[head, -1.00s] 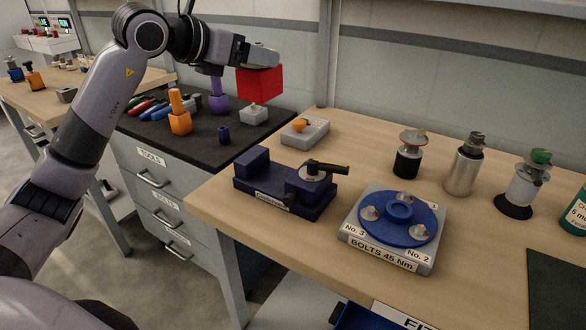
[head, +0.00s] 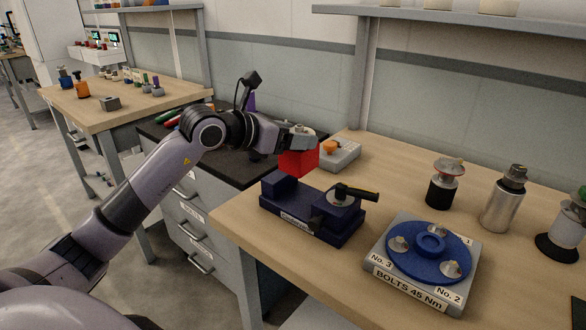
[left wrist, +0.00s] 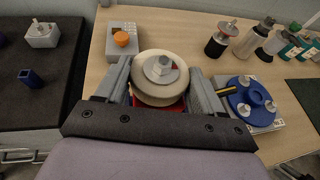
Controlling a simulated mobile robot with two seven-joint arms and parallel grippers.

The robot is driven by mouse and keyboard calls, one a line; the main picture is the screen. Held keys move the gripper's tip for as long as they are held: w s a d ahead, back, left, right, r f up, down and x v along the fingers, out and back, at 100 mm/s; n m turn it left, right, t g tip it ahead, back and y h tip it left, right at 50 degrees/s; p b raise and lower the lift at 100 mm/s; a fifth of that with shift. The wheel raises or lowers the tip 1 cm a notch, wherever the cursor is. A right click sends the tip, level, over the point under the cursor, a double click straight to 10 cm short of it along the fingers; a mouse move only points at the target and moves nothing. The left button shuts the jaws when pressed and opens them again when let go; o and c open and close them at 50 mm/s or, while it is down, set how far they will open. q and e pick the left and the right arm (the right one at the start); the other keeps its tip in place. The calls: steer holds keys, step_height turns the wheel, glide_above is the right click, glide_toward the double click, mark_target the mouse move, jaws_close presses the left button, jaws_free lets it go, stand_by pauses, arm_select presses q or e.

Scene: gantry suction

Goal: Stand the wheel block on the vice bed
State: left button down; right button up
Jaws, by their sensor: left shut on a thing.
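The wheel block is a red block (head: 297,161) with a pale wheel and a metal nut on top; the wheel (left wrist: 149,92) shows between the fingers in the left wrist view. My left gripper (head: 302,139) is shut on it and holds it in the air, roughly upright. The dark blue vice (head: 291,222) stands on the wooden bench, with a raised jaw at its left end and a black handle (head: 355,192) at its right. In the head view the block appears just above and behind the vice bed; the exact gap cannot be told. In the left wrist view the block and gripper hide most of the vice.
A bolt plate with a blue disc (head: 405,257) stands right of the vice. A grey box with an orange knob (head: 338,153) is behind the block. Canisters, including a silver one (head: 501,203), stand farther right. A dark-topped drawer cabinet (head: 195,210) is left of the bench.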

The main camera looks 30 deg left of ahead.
mark_target(285, 167)
arm_select(q)
steer(key=shift+f, duration=3.55)
steer(key=shift+f, duration=0.1)
steer(key=shift+c, duration=0.6)
jaws_free()
steer(key=shift+f, duration=0.15)
steer(key=shift+s+a, duration=0.1)
steer(key=shift+s, duration=0.25)
steer(key=b+v, duration=0.2)
steer(key=v, duration=0.9)
steer(key=shift+s+r, duration=0.15)
steer(key=shift+r, duration=0.05)
